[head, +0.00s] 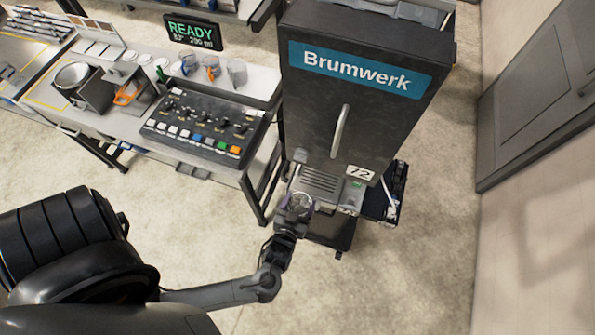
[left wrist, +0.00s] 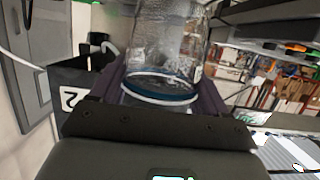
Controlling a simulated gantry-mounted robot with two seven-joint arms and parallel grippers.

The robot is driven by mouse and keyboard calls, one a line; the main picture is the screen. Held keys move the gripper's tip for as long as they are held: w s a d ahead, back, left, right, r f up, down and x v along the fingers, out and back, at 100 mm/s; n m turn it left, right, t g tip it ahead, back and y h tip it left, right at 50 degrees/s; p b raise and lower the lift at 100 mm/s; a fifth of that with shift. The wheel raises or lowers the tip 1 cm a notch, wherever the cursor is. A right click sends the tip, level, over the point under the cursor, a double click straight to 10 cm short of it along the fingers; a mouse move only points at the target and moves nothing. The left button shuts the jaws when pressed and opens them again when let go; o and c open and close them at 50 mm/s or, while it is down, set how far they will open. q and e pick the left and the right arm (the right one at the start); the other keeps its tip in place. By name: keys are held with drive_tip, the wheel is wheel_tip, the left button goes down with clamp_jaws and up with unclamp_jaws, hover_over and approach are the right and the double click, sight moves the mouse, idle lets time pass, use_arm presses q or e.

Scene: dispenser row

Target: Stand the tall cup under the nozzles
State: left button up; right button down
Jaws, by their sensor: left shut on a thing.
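My left gripper (head: 298,206) is shut on a clear glass cup (head: 299,202) in front of the machine labelled Brumwerk (head: 350,105). In the left wrist view the tall cup (left wrist: 166,45) has a blue band near one end and sits between the purple fingers of the left gripper (left wrist: 163,90). The slatted drip tray (head: 321,183) is just beyond the gripper, at the machine's foot. The nozzles are hidden under the machine's upper body. I cannot tell whether the cup touches the tray. My right gripper is not in view.
A bench at the left holds a control panel (head: 205,128), several small cups and a READY display (head: 193,33). A vertical handle (head: 340,131) sticks out of the machine's front. A grey cabinet (head: 535,95) stands at the right. The floor (head: 415,275) at the lower right is clear.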

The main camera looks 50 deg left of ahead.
use_arm(q)
drive_tip(key=r+b+x, duration=0.1)
drive_tip(key=b+x, duration=0.1)
drive_tip(key=x, duration=0.3)
drive_tip(key=r+b+x, duration=0.1)
drive_tip(key=b+x, duration=0.1)
drive_tip(key=x, duration=0.3)
drive_tip(key=r+b+x, duration=0.1)
drive_tip(key=b+x, duration=0.2)
drive_tip(key=x, duration=0.2)
drive_tip(key=shift+w+a+r, duration=0.15)
drive_tip(key=shift+w+a, duration=0.25)
drive_tip(key=shift+w, duration=0.15)
drive_tip(key=shift+f+b, duration=0.5)
drive_tip(key=shift+f, duration=0.35)
drive_tip(key=shift+f+b, duration=0.35)
drive_tip(key=shift+f, duration=0.3)
drive_tip(key=o, duration=1.1)
drive_tip(key=shift+s+d, duration=0.15)
drive_tip(key=shift+s, duration=0.05)
